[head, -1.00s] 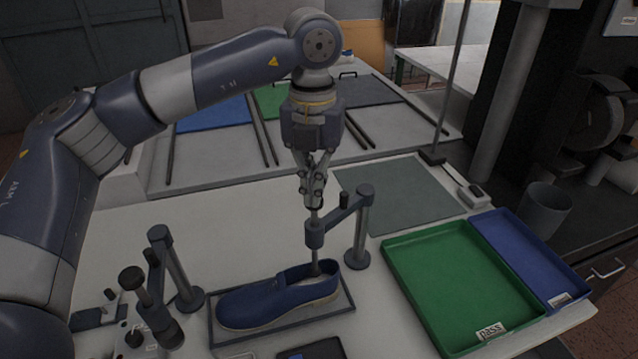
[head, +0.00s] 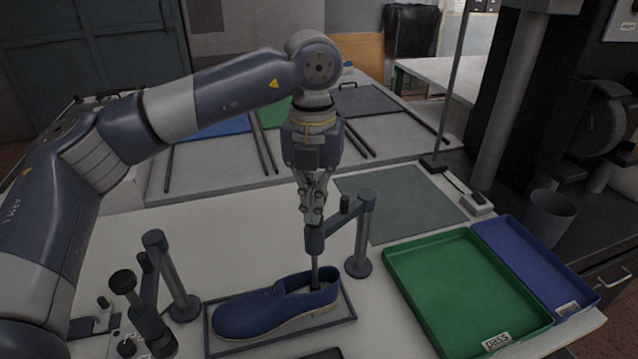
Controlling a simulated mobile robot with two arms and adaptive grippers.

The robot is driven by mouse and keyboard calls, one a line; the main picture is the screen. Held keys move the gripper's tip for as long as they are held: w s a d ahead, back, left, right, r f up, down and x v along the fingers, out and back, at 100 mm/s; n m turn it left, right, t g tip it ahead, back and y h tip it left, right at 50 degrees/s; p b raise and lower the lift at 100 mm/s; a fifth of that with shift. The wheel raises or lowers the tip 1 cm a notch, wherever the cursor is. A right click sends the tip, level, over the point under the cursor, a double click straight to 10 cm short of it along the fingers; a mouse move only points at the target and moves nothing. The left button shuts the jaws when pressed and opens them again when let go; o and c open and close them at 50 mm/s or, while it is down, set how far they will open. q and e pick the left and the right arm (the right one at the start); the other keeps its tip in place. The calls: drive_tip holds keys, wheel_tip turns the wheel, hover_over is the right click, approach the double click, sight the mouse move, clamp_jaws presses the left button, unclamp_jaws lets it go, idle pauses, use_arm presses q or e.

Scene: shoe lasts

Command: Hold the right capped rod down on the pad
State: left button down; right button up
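My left gripper (head: 313,218) is above the right guide collar (head: 315,241), its fingers pointing down and close together. The right capped rod (head: 316,270) passes down through this collar. Its top is hidden at the fingertips, so I cannot see the cap. Its lower end reaches into the heel opening of a blue shoe (head: 268,308), where a dark pad (head: 317,288) shows partly. Whether rod and pad touch is hard to tell. My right gripper is not in view.
A post (head: 360,240) carries the collar's arm on the right. Another post (head: 172,275) and a dark-capped rod (head: 123,282) stand left of the shoe. A green tray (head: 465,290) and a blue tray (head: 530,262) lie to the right. A grey-green mat (head: 405,200) lies behind.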

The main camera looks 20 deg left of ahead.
use_arm(q)
drive_tip(key=shift+s+f, duration=0.15)
drive_tip(key=shift+f, duration=0.2)
idle(0.7)
drive_tip(key=shift+b, duration=0.35)
drive_tip(key=shift+r, duration=0.15)
drive_tip(key=shift+r+p, duration=0.65)
drive_tip(key=shift+r, duration=0.3)
wheel_tip(320, 180, up, 8)
drive_tip(key=p, duration=0.4)
drive_tip(key=shift+p, duration=0.4)
